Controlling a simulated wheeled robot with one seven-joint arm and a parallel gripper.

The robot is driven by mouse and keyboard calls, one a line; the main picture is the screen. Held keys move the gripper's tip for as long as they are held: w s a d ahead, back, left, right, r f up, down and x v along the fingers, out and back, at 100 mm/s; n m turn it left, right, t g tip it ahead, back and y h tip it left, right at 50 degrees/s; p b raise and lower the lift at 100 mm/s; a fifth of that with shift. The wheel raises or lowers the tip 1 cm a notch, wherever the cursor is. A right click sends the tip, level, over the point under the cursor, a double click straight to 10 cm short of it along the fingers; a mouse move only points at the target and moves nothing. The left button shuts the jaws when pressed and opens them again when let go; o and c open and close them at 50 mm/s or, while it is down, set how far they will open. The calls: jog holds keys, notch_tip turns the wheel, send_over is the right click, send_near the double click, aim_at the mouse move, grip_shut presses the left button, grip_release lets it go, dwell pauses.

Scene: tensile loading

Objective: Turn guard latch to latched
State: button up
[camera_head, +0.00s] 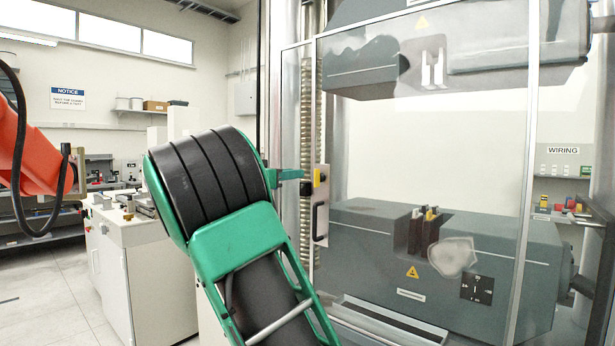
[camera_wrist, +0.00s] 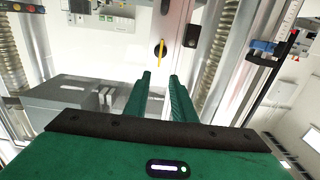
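The guard latch (camera_head: 317,178) is a small yellow knob on a pale plate at the left edge of the clear guard door. In the wrist view the latch (camera_wrist: 160,48) shows as a yellow bar on a dark round base, the bar running roughly up and down in that picture. My green gripper (camera_head: 292,174) is just left of the latch in the head view. In the wrist view my gripper (camera_wrist: 161,76) has its two fingers apart, with an empty gap. The latch lies beyond the fingertips, in line with the gap, and appears not touched.
The clear guard door (camera_head: 470,140) covers the testing machine's grey lower grip block (camera_head: 370,255). A white cabinet (camera_head: 135,270) stands at the left.

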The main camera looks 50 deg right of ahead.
aim_at(318, 178)
jog(key=d, duration=1)
jog(key=shift+w+d, duration=0.15)
jog(key=shift+w, duration=0.2)
jog(key=shift+f, duration=0.1)
grip_shut()
